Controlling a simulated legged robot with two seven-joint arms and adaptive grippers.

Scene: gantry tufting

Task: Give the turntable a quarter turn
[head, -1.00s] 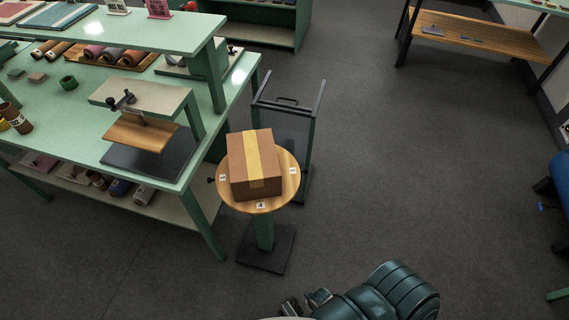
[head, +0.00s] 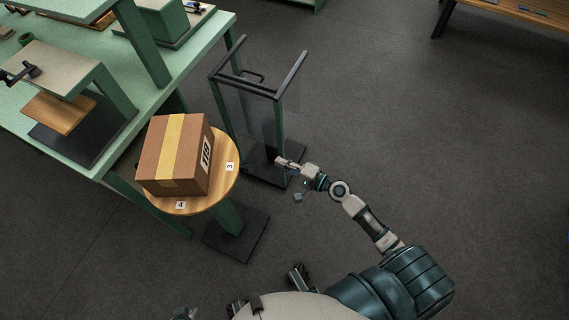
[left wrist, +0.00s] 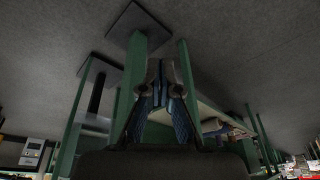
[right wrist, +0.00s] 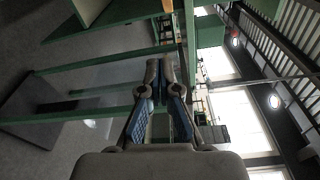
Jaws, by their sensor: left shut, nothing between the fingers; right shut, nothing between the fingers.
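The turntable (head: 226,184) has a round wooden top on a green post with a dark base plate. Number tags 4 (head: 180,205) and 3 (head: 230,166) show at its front and right rim. A brown taped cardboard box (head: 190,157) sits on it and hides most of the top. My right gripper (head: 284,161) is shut and empty, right of the turntable and apart from it; it also shows in the right wrist view (right wrist: 160,68). My left gripper (left wrist: 161,72) is shut and empty in the left wrist view; I cannot make it out clearly in the head view.
A dark-topped frame stand with green legs (head: 279,125) stands behind and right of the turntable, close to my right gripper. A green workbench (head: 185,70) with a small press stand (head: 60,68) is at the left. The floor at the right is clear.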

